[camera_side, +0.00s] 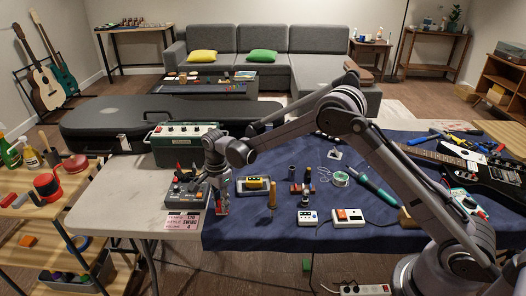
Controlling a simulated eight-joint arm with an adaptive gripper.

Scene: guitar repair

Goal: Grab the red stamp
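My gripper (221,203) points down over the left edge of the blue cloth, at the right side of a grey pedal box. A small red and light-coloured patch shows at its fingertips; I cannot tell whether this is the red stamp or part of my gripper. The fingers are too small to show whether they are open or shut. Another small dark item with red at its base (300,187) stands on the cloth to the right. I cannot make out for sure which item is the red stamp.
The grey pedal box (186,194) and a pink card (184,221) lie left of my gripper. A yellow-framed device (255,184) and a wooden cylinder (272,196) stand close on the right. A green amplifier (183,143) is behind. White table (118,200) is bare at left.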

